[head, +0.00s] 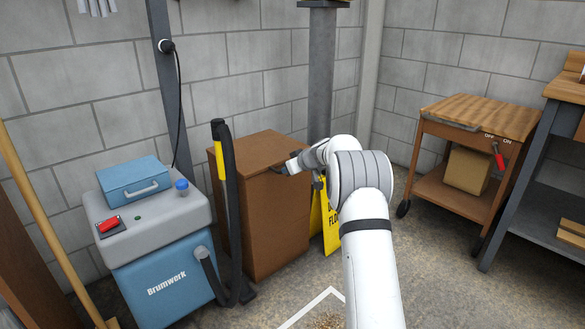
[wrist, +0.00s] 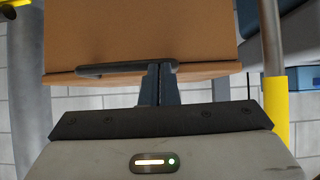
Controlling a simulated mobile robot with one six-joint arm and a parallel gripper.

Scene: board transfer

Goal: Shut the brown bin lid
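The brown bin (head: 262,225) stands against the wall, left of the grey post. Its lid (head: 258,146) lies flat across the top and looks down; I cannot make out a gap. A dark handle (wrist: 105,70) runs along the lid's front edge in the wrist view. My gripper (head: 283,167) is at this front edge, reaching in from the right. In the wrist view its fingers (wrist: 160,72) are together, at one end of the handle. They look shut with nothing clearly between them; their tips partly overlap the handle, and contact is hard to judge.
A blue-grey Brumwerk machine (head: 165,287) with a blue case (head: 133,181) on top stands left of the bin. A black hose with a yellow grip (head: 226,160) rises close by the bin. A yellow floor sign (head: 330,222) is behind my arm. A wooden cart (head: 470,187) stands right.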

